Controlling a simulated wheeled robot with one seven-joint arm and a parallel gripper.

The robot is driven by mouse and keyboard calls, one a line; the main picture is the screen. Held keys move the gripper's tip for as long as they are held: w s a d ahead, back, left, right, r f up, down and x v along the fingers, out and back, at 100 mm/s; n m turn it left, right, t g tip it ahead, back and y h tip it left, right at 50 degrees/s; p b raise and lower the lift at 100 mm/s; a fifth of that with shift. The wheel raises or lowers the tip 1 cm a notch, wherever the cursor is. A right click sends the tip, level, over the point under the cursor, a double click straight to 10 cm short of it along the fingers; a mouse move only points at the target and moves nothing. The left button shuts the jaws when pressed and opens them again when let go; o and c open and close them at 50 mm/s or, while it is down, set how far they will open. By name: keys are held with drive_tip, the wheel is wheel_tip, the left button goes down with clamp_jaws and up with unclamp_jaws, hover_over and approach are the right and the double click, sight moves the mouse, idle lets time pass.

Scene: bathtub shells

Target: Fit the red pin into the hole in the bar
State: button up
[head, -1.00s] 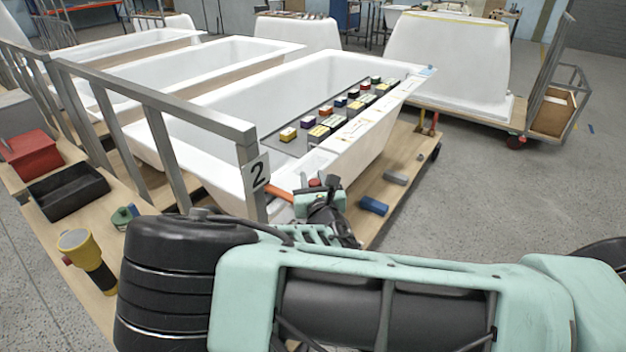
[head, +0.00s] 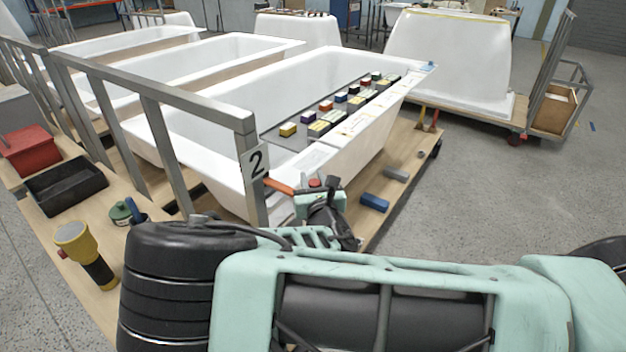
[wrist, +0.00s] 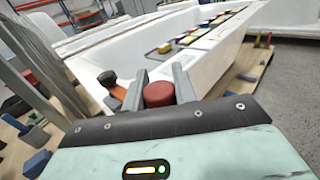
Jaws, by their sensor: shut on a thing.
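The red pin shows as a round red head (wrist: 158,94) between the two grey fingers of my gripper (wrist: 158,88) in the wrist view. My gripper is shut on it. In the head view the red pin (head: 315,183) is a small red spot at my gripper (head: 322,186), beside the near end of the front bathtub. An orange piece (head: 279,186) lies just left of my gripper; in the wrist view this orange piece (wrist: 121,94) is beside a dark round knob (wrist: 107,78). The pin's lower part is hidden. I cannot make out the bar's hole.
A grey metal rail (head: 180,97) with a "2" tag (head: 255,161) stands left of my gripper. The white bathtub (head: 230,113) carries a tray of coloured blocks. A yellow flashlight (head: 74,242) and a black bin (head: 65,186) are at left. Open floor is at right.

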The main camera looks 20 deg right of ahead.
drive_tip(key=shift+f+b, duration=0.9)
drive_tip(key=shift+f, duration=0.25)
drive_tip(key=o, duration=1)
drive_tip(key=shift+o, duration=0.2)
drive_tip(key=shift+s+f, duration=0.1)
drive_tip(key=shift+s, duration=0.05)
drive_tip(key=s+a+b, duration=0.2)
drive_tip(key=s, duration=1.5)
drive_tip(key=shift+a+b, duration=0.35)
drive_tip(key=shift+b, duration=0.05)
